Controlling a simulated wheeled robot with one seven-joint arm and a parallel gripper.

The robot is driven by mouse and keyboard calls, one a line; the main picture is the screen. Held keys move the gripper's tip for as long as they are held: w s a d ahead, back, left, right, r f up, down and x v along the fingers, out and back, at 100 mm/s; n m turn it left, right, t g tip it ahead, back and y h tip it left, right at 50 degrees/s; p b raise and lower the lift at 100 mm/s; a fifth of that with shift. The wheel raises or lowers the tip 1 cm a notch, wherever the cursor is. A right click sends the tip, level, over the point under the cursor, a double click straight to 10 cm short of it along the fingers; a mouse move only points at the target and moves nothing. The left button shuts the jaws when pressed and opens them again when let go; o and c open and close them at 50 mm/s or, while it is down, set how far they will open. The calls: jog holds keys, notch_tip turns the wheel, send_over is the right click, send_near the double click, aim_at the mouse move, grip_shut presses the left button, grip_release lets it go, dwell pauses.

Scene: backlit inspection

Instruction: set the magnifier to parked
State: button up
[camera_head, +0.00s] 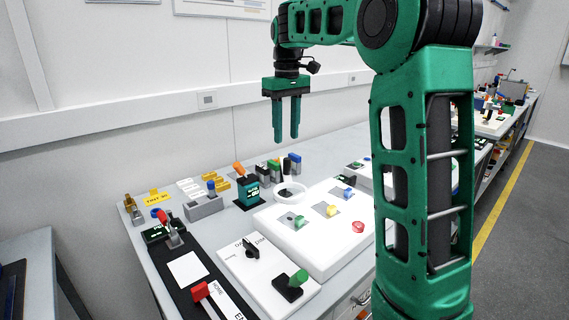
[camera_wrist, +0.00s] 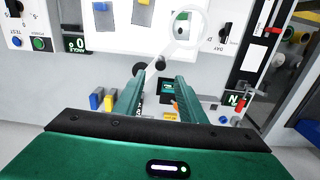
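The magnifier appears to be the white ring (camera_head: 291,192) at the back of the bench, beside the light panel. In the wrist view the pale ring (camera_wrist: 188,25) lies over the white panel, and a pale arm runs from it toward a dark pivot between my fingers. Labels for its positions are not readable. My gripper (camera_head: 287,138) hangs above the back of the bench, fingers pointing down, apart from the ring. In the wrist view my gripper (camera_wrist: 160,80) has its two fingers spread with nothing held between them.
A teal display box with an orange lever (camera_head: 239,168) stands left of the ring. A black rotary knob (camera_head: 250,248) and a red slider handle (camera_head: 200,291) are nearer. Several coloured switches stand behind the ring.

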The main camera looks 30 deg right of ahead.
aim_at(286, 158)
notch_tip(286, 158, down, 10)
jog(key=shift+r, duration=0.1)
dwell(0.4)
grip_shut()
